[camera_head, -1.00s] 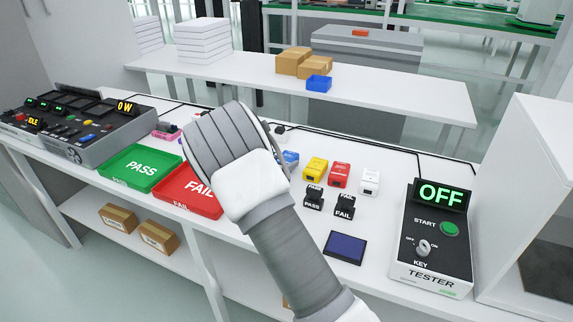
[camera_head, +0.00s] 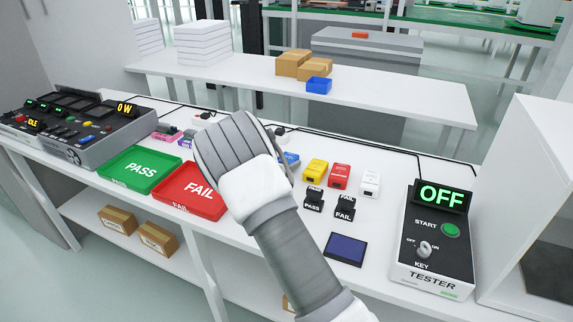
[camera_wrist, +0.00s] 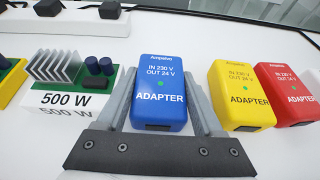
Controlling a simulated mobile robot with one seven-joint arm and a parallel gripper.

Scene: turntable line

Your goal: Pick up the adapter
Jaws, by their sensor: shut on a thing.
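In the wrist view a blue adapter (camera_wrist: 160,92), marked "IN 230 V OUT 24 V", sits between the two fingers of my gripper (camera_wrist: 162,100). The fingers are shut on its left and right sides. In the head view my wrist covers most of the blue adapter (camera_head: 290,158), and the fingertips are hidden. A yellow adapter (camera_wrist: 241,95) and a red adapter (camera_wrist: 284,92) stand to its right, and they also show in the head view as the yellow one (camera_head: 315,169) and the red one (camera_head: 339,175). I cannot tell whether the blue adapter touches the table.
A board marked 500 W (camera_wrist: 72,75) stands left of the gripper. A green PASS tray (camera_head: 141,170) and a red FAIL tray (camera_head: 192,190) lie to the left. PASS and FAIL stamps (camera_head: 314,198) stand in front of the adapters. The tester (camera_head: 434,240) reads OFF.

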